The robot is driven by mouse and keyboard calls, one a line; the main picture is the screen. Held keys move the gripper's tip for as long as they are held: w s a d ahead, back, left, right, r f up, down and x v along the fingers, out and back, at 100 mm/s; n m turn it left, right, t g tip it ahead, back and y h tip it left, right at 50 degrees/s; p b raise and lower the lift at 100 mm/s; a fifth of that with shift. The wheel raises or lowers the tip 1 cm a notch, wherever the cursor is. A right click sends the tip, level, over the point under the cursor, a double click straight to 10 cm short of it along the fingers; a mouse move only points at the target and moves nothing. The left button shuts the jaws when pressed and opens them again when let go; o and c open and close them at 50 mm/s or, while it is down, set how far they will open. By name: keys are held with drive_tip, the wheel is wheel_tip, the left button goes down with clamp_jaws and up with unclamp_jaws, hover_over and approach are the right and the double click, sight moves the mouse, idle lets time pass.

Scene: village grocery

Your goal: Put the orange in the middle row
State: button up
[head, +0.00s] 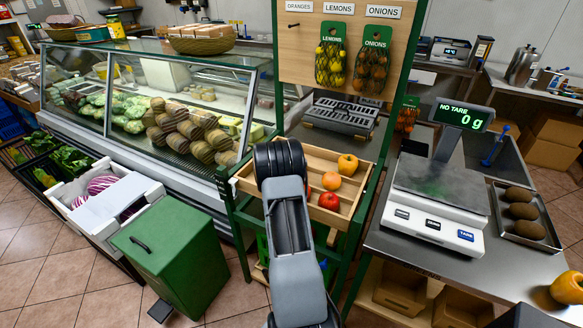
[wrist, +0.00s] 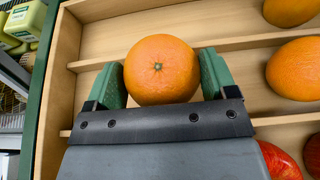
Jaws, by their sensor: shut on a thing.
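My gripper (wrist: 162,76) is shut on an orange (wrist: 160,68), with one green finger on each side of it. In the wrist view the orange appears over the left part of the wooden tray's middle row, overlapping the slat behind it. I cannot tell whether it touches the tray floor. The slatted tray (head: 246,186) stands on a green frame in the head view, where my arm hides the gripper and held orange. Another orange fruit (wrist: 297,68) lies in the middle row to the right, clear of my gripper.
Another orange fruit (head: 347,164) lies in the back row. Red fruit (head: 328,201) lies in the front row. Netted lemons (head: 331,62) and onions (head: 371,70) hang above the tray. A scale (head: 437,200) stands right, a glass counter (head: 190,110) left.

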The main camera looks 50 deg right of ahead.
drive_tip(key=shift+w+f, duration=0.2)
drive_tip(key=shift+f, duration=1.5)
drive_tip(key=shift+f, duration=0.1)
drive_tip(key=shift+f, duration=0.15)
drive_tip(key=o, duration=0.9)
drive_tip(key=shift+o, duration=0.2)
